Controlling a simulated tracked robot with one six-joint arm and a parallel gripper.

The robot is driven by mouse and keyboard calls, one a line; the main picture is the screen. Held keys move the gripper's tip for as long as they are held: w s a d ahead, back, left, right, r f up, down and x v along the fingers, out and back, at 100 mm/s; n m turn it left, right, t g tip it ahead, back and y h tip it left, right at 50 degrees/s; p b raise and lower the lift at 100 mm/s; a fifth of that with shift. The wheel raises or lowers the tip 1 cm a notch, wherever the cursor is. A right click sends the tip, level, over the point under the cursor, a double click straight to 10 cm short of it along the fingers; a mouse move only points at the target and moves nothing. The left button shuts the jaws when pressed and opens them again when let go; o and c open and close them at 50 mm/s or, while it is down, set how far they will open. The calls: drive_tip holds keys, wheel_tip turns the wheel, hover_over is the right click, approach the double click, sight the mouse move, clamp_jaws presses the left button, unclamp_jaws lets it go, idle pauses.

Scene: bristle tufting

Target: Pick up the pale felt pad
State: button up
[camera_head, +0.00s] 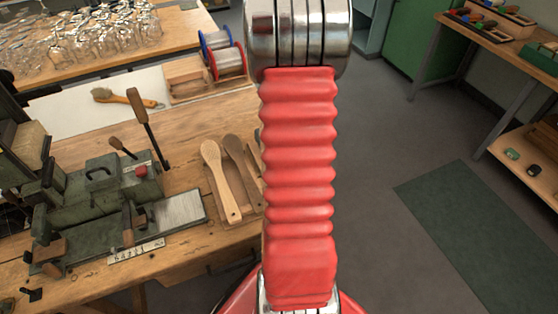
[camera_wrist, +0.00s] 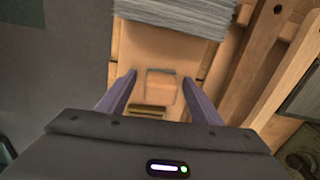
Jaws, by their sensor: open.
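In the wrist view, my gripper (camera_wrist: 159,77) is open, its two dark purple fingers spread apart over a wooden surface. A small pale tan square (camera_wrist: 160,87) lies between the fingers, near the tips. It looks like the pale felt pad, but its colour is close to the wood. I cannot tell its height or whether the fingers touch it. In the head view, neither my gripper nor the pad can be made out; my red-sleeved arm covers the middle.
In the wrist view, a grey layered bundle (camera_wrist: 178,14) lies beyond the pad, with wooden bars (camera_wrist: 255,60) on the right. In the head view, a green machine (camera_head: 100,200) and wooden paddles (camera_head: 220,180) occupy the bench (camera_head: 185,120). Open floor (camera_head: 385,150) lies right of my arm.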

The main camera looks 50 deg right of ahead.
drive_tip(key=c, duration=1.1)
drive_tip(key=shift+r, duration=0.15)
drive_tip(key=shift+c, duration=0.2)
wheel_tip(320, 180, up, 10)
drive_tip(key=shift+f, duration=0.1)
idle(0.3)
